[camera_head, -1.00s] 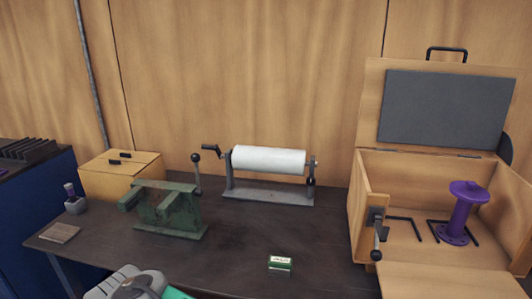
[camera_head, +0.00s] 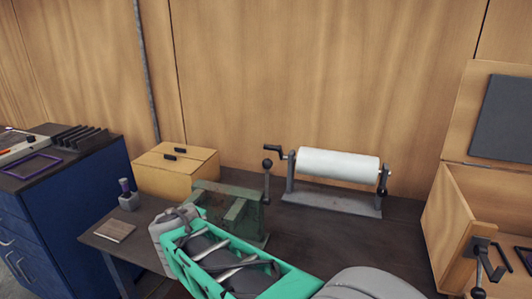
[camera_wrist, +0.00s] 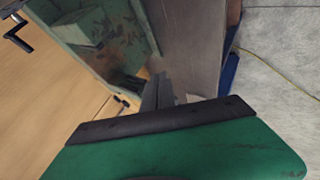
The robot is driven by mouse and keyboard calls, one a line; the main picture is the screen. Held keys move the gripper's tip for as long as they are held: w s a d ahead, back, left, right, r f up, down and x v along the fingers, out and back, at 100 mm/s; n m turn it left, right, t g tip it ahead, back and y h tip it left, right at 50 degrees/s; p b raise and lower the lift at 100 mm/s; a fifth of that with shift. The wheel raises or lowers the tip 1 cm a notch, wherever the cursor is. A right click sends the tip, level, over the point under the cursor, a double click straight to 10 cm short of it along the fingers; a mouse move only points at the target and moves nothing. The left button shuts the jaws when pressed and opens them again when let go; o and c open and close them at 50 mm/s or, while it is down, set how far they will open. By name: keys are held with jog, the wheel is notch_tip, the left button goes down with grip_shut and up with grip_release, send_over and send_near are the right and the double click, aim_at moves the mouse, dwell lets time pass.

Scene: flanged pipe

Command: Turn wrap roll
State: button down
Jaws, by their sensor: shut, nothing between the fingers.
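The white wrap roll (camera_head: 338,164) lies level in a grey stand (camera_head: 331,201) on the dark table, against the wooden wall. A black crank (camera_head: 273,153) sticks out at its left end; what appears to be this crank also shows at the upper left of the wrist view (camera_wrist: 15,27). My gripper (camera_wrist: 158,92) is shut and empty in the wrist view, near the green vise and apart from the roll. In the head view my green and grey arm crosses the front of the table, left of the roll, and the fingertips cannot be made out.
A yellow wooden box (camera_head: 176,172) stands at the back left. A blue cabinet (camera_head: 75,195) is at far left, an open wooden case (camera_head: 450,225) at right.

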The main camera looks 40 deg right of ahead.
jog(key=w+d+r+n+h, duration=0.2)
jog(key=d+n, duration=0.1)
jog(key=d, duration=0.2)
jog(key=w+d+r+n+h+p, duration=0.1)
jog(key=w+d+r+n+h, duration=0.1)
jog(key=d, duration=0.4)
jog(key=w+d+r+n+t+h+p, duration=0.1)
jog(key=w+d+r+n+h, duration=0.1)
jog(key=d+n+h, duration=0.1)
jog(key=shift+w+d+r+n, duration=0.1)
jog(key=shift+d+r+n, duration=0.1)
jog(key=shift+d+n, duration=0.35)
jog(key=shift+w+d+r+n, duration=0.15)
jog(key=shift+d+n, duration=0.1)
jog(key=shift+d, duration=0.6)
jog(key=s+d+n+g+h+p, duration=0.1)
jog(key=s+d+n+h, duration=0.2)
jog(key=d+n, duration=0.4)
jog(key=w+d+f+p, duration=0.2)
jog(key=w+d, duration=0.2)
jog(key=d, duration=0.4)
jog(key=w+d+f+n+p, duration=0.1)
jog(key=w+d+f+p, duration=0.1)
jog(key=w+d, duration=0.3)
jog(key=d, duration=0.4)
jog(key=shift+d+f+g, duration=0.15)
jog(key=shift+d+g, duration=0.05)
jog(key=shift+g, duration=0.1)
jog(key=shift+d, duration=0.1)
